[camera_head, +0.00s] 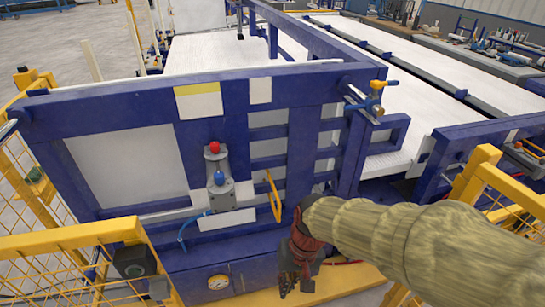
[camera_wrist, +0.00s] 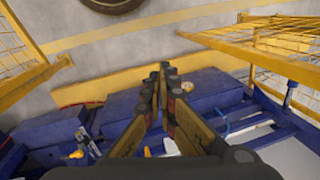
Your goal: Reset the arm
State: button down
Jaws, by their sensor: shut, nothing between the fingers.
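My gripper (camera_head: 293,277) hangs at the end of my arm, low in the middle of the head view, in front of the blue machine frame (camera_head: 330,75). In the wrist view my gripper (camera_wrist: 161,72) shows its two fingers close together at the tips. It is shut with nothing between the fingers. My arm comes in from the right in a tan, ribbed cover and hides part of the frame's lower right. No pipe can be made out in either view.
Yellow mesh fences stand at the left (camera_head: 70,250) and right (camera_head: 515,200). A white conveyor bed (camera_head: 430,75) runs behind. Grey floor (camera_wrist: 170,22) shows in the wrist view.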

jog(key=s+d+r+t+h, duration=0.1)
jog(key=s+d+r+t, duration=0.2)
jog(key=d+r, duration=0.4)
jog(key=s+d+r+m+t+h, duration=0.1)
jog(key=s+d+r+t, duration=0.2)
jog(key=d+r, duration=0.5)
jog(key=shift+s+d, duration=0.25)
jog(key=shift+d, duration=0.05)
jog(key=shift+r, duration=0.1)
jog(key=shift+s, duration=0.1)
